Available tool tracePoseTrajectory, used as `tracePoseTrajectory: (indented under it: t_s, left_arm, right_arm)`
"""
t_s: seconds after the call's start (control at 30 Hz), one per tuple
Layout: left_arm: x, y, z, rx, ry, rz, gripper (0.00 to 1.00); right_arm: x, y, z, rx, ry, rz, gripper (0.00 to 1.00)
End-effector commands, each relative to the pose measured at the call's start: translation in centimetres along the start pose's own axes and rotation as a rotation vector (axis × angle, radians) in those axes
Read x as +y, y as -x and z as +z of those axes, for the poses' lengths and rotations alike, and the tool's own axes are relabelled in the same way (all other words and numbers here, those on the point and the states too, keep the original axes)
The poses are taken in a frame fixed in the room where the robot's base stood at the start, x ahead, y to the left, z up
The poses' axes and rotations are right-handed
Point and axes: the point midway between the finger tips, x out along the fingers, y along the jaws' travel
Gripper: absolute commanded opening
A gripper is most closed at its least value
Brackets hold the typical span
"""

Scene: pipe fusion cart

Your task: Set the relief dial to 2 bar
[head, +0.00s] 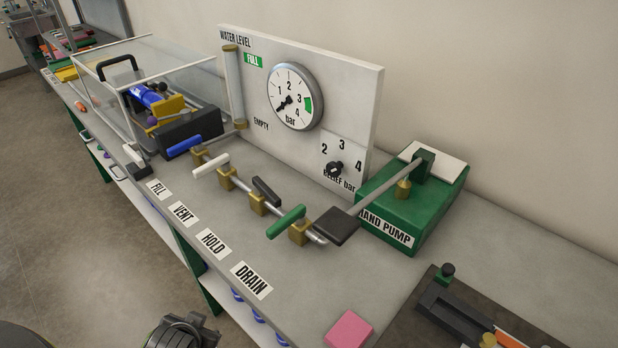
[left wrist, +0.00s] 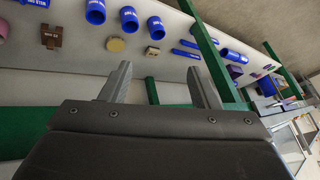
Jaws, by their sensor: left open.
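The relief dial (head: 335,168) is a small black knob low on the right of the white gauge panel (head: 350,100), with the marks 2, 3 and 4 around it and the label RELIEF bar partly covered by it. I cannot tell exactly where its pointer stands. In the left wrist view, my left gripper (left wrist: 160,82) is open and empty, facing a lower shelf and away from the panel. In the head view, a dark part of my arm (head: 185,332) shows at the bottom edge, well apart from the dial. My right gripper is not in view.
A green hand pump (head: 400,212) with its long lever (head: 370,195) stands right of the dial, the lever reaching forward past it. Several valve handles, including a green one (head: 286,221), line the bench (head: 330,275). A pink block (head: 349,329) lies at the front. Blue pipes (left wrist: 235,55) sit below.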

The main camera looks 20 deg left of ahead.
Motion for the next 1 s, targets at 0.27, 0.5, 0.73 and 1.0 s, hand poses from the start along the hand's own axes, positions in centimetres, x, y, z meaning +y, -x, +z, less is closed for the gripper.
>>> tracePoseTrajectory:
  t_s: [0.27,0.5,0.73,1.0]
  left_arm:
    - [-6.3,5.6,-12.0,0.477,-0.107,-0.332,0.56]
    - [-8.2,13.9,-22.5,0.977,-0.353,-0.661,0.56]
    - [-3.2,23.9,-29.1,1.452,-0.815,-0.992,0.56]
    - [6.4,26.5,-30.7,1.692,-1.611,-1.263,0.56]
  right_arm:
    - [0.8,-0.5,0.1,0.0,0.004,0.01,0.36]
    - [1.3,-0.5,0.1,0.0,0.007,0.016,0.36]
    - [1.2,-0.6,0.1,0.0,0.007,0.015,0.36]
    - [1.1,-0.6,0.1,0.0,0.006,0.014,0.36]
